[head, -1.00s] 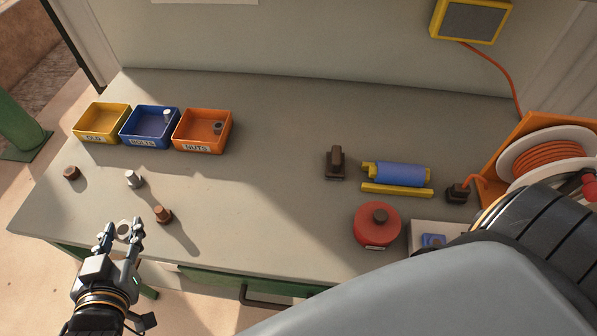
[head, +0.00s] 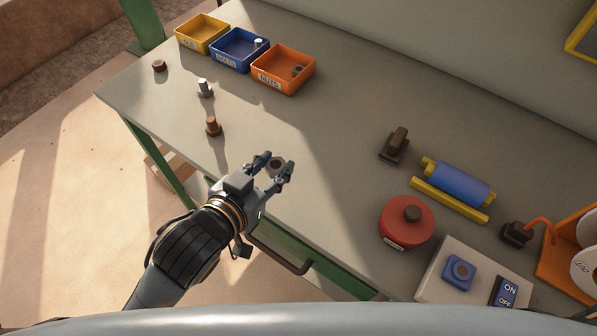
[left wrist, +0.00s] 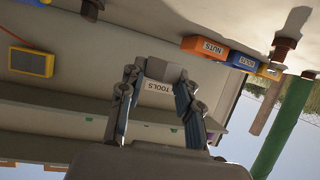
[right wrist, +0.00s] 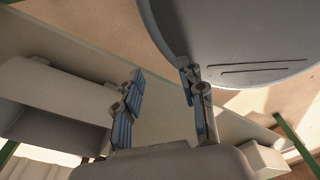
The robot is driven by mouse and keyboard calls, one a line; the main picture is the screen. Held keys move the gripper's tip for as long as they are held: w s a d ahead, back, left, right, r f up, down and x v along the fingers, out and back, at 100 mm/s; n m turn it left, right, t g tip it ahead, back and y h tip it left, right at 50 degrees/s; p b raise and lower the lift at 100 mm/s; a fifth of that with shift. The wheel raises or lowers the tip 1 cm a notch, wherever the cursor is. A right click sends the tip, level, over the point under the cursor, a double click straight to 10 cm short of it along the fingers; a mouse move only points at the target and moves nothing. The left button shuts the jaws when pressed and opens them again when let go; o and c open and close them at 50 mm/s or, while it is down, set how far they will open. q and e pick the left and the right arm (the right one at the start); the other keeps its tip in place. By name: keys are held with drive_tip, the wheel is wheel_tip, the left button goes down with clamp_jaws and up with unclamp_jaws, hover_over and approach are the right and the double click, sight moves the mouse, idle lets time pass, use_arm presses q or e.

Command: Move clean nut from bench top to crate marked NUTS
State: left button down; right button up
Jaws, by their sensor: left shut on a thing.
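My left gripper (head: 273,164) is shut on a grey nut (head: 277,164) above the front part of the bench top (head: 330,185). In the left wrist view the nut (left wrist: 162,73) sits between the fingertips. The crate also shows in the left wrist view (left wrist: 203,47). My right gripper (right wrist: 160,68) is open and empty in the right wrist view and is not in the head view.
The blue BOLTS crate (head: 226,58) and yellow crate (head: 203,34) stand left of NUTS. A rusty bolt (head: 213,127), a grey bolt (head: 204,88) and a rusty nut (head: 159,66) stand near the left. A red round object (head: 407,221) and a switch panel (head: 470,270) are at right.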

use_arm(q)
drive_tip(key=x, duration=0.4)
drive_tip(key=shift+w+d+p, duration=0.1)
drive_tip(key=shift+d+p, duration=0.15)
drive_tip(key=shift+p, duration=0.05)
hover_over(296, 172)
wheel_tip(296, 172, down, 6)
drive_tip(key=shift+r, duration=0.25)
drive_tip(key=shift+f+b, duration=0.3)
drive_tip(key=shift+f, duration=1.4)
drive_tip(key=shift+f, duration=0.2)
drive_tip(key=c, duration=0.9)
unclamp_jaws()
drive_tip(key=shift+c, duration=0.2)
drive_tip(key=shift+r, duration=0.1)
